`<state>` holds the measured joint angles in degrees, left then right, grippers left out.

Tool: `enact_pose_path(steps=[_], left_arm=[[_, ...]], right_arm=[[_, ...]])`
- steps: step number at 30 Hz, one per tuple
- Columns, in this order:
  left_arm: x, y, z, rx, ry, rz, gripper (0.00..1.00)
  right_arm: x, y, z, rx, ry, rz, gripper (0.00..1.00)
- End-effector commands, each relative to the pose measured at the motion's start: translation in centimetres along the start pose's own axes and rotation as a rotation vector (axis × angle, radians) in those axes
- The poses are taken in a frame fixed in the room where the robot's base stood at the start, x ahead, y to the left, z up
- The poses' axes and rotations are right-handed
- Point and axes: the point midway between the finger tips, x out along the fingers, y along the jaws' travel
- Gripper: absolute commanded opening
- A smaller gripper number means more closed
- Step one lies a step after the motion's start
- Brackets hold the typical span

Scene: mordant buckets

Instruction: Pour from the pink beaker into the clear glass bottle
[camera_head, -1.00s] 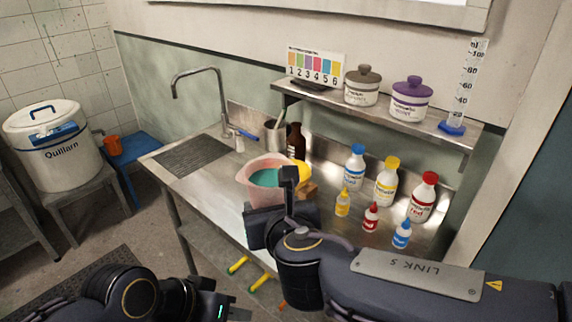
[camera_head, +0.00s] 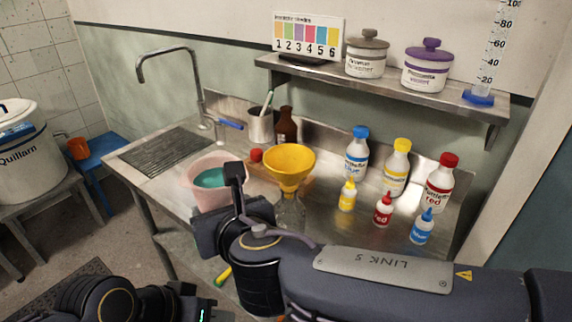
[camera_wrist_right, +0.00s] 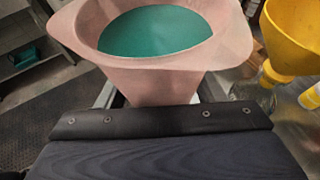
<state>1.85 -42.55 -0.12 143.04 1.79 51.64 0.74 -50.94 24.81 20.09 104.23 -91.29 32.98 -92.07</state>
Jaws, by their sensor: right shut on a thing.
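The pink beaker (camera_head: 198,197) holds teal liquid and looks upright in the head view. My right gripper (camera_head: 234,190) is shut on its right side; the fingertips are mostly hidden. In the right wrist view the beaker (camera_wrist_right: 150,75) fills the top middle, above the dark gripper body. The clear glass bottle (camera_head: 289,212) stands right of the beaker, its lower part hidden by my right arm. A yellow funnel (camera_head: 290,160) sits in its mouth and also shows in the right wrist view (camera_wrist_right: 296,42). My left gripper (camera_head: 205,304) is low at the front; its fingers are unclear.
A wooden board (camera_head: 262,173) lies behind the funnel. Blue, yellow and red capped bottles (camera_head: 396,172) and small dropper bottles (camera_head: 383,211) stand at right. A metal cup (camera_head: 260,127) and brown bottle (camera_head: 286,127) stand behind. The sink's ribbed drainer (camera_head: 165,151) is at left.

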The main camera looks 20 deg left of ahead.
Motion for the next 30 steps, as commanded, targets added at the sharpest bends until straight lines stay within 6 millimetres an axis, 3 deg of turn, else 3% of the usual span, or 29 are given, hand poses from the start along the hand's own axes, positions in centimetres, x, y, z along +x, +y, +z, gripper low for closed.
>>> enact_pose_path(steps=[14, 30], left_arm=[[0.1, 0.0, 0.0, 0.000, 0.000, 0.000, 0.36], [-0.7, 0.3, -0.3, 0.000, 0.000, 0.000, 0.36]], right_arm=[[0.0, -0.1, 0.0, 0.016, 0.001, 0.000, 0.29], [-0.3, -0.9, 1.0, 0.232, 0.035, 0.082, 0.29]])
